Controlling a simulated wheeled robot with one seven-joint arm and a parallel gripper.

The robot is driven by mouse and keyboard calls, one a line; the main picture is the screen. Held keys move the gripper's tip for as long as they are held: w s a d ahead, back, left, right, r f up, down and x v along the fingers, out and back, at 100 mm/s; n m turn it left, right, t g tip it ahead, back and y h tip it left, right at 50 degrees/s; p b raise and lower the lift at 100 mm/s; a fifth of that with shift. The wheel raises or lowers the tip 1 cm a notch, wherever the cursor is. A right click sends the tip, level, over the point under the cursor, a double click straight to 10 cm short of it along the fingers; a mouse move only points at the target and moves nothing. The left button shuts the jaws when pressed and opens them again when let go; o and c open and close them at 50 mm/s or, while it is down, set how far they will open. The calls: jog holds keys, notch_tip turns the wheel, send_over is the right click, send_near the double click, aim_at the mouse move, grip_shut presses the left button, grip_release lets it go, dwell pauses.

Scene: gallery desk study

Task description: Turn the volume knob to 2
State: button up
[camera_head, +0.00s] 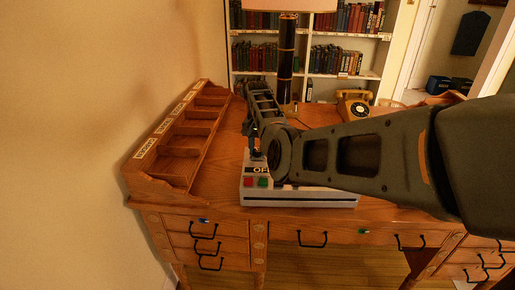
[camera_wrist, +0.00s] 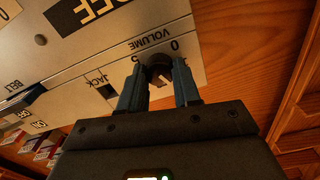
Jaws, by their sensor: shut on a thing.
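The volume knob (camera_wrist: 160,72) is a small dark round knob on a pale panel, under the printed word VOLUME, in the wrist view. Figures are printed around it, among them a 0 and what looks like a 5; its exact setting is hard to read. My gripper (camera_wrist: 160,90) has one finger on each side of the knob and is shut on it. The pale control box (camera_head: 300,203) lies on the wooden desk in the head view, with a red and a green button at its left. My arm hides much of the box and the knob there.
The wooden desk (camera_head: 222,165) has a raised pigeonhole rack (camera_head: 180,150) along its left side. A dark lamp post (camera_head: 286,60) and a yellow telephone (camera_head: 355,105) stand behind my arm. The wall is close on the left.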

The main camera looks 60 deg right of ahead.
aim_at(258, 150)
jog(key=o, duration=1.1)
jog(key=shift+c, duration=0.2)
jog(key=shift+r, duration=0.1)
notch_tip(258, 150, up, 8)
jog(key=shift+f+b, duration=0.2)
jog(key=shift+b, duration=0.1)
